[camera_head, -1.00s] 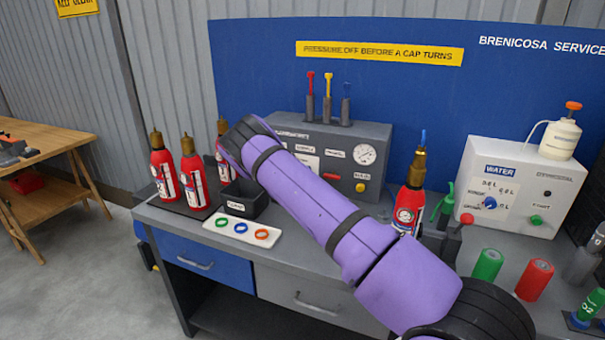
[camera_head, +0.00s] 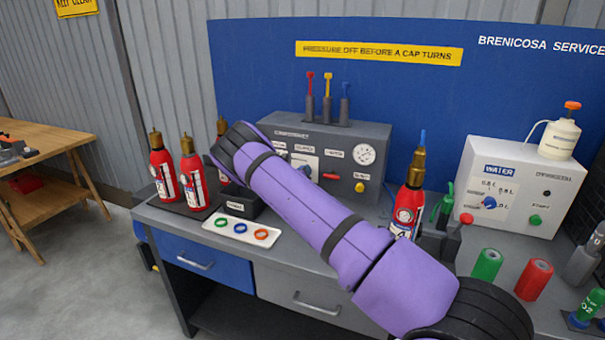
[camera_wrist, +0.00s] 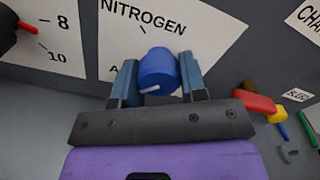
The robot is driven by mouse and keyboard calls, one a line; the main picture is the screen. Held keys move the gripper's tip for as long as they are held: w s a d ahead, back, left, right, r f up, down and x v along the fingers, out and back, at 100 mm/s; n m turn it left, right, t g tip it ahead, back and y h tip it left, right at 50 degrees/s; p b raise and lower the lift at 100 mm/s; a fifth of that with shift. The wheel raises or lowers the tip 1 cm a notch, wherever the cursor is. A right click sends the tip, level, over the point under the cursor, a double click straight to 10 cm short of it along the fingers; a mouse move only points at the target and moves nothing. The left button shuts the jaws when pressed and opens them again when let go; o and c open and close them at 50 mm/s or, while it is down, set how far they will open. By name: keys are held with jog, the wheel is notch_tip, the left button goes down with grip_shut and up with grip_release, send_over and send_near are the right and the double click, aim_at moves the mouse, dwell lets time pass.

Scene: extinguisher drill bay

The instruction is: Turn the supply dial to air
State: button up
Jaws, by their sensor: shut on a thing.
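The supply dial (camera_wrist: 158,68) is a round blue knob on a white label plate (camera_wrist: 205,22) in the wrist view. "NITROGEN" is printed above it, and a label starting with "A" shows at lower left, mostly hidden by a finger. The dial's white pointer mark (camera_wrist: 149,90) points down and left, roughly towards that "A". My gripper (camera_wrist: 159,64) is shut on the dial, one blue-grey finger on each side.
A black knob with a red pointer (camera_wrist: 27,27) sits left of the dial, by a scale with 8 and 10. A red part (camera_wrist: 255,103) and a yellow knob (camera_wrist: 278,115) are to the right. Red extinguishers (camera_head: 193,185) and a ring tray (camera_head: 230,231) stand near my arm.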

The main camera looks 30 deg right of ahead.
jog(key=o, duration=0.9)
jog(key=shift+o, duration=0.2)
jog(key=v, duration=1.1)
